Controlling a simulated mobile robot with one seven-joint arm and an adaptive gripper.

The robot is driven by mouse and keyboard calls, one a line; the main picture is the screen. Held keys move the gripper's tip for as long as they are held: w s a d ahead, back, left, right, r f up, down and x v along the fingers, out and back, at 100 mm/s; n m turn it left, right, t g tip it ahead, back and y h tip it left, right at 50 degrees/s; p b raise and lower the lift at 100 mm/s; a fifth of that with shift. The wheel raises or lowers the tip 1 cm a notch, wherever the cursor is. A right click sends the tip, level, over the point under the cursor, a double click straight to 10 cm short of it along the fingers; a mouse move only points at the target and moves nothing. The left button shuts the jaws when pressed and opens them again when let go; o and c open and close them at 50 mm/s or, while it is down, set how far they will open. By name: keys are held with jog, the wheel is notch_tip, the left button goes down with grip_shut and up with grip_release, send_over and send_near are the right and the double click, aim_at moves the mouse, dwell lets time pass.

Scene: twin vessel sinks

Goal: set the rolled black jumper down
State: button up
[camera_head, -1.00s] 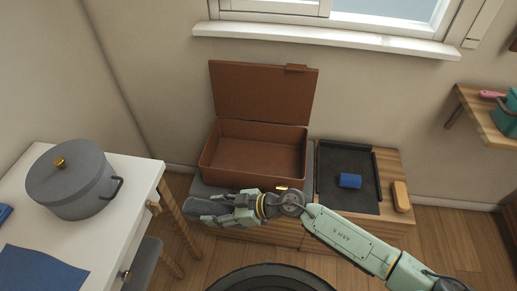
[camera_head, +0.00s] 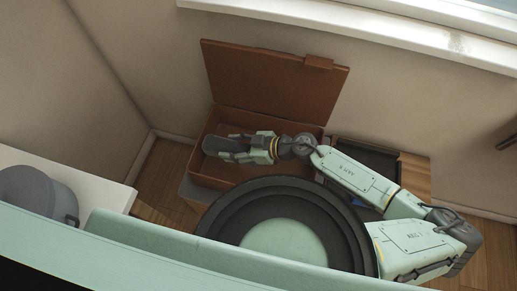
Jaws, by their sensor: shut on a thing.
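My gripper (camera_head: 245,149) is shut on a dark rolled thing, which I take to be the black jumper (camera_head: 218,145). The roll sticks out to the left of the fingers and lies roughly level. Both are over the inside of the open brown case (camera_head: 204,128), near its left half. I cannot tell whether the roll touches the case floor. The case's lid (camera_head: 270,82) stands raised at the back. My own body hides part of the case's front.
A black tray (camera_head: 372,156) on a wooden top (camera_head: 416,175) lies to the right, partly behind my arm. A grey pot (camera_head: 35,192) stands on the white table (camera_head: 103,182) at left. The wall and window sill are close behind the lid.

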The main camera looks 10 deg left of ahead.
notch_tip(320, 180, down, 10)
jog(key=shift+r, duration=0.1)
dwell(0.4)
jog(key=shift+f, duration=0.2)
jog(key=o, duration=1.3)
jog(key=shift+r, duration=0.2)
jog(key=b+v, duration=0.1)
jog(key=v, duration=0.9)
jog(key=shift+d+b, duration=0.3)
jog(key=shift+b, duration=0.05)
jog(key=shift+d+r, duration=0.35)
jog(key=shift+d, duration=0.25)
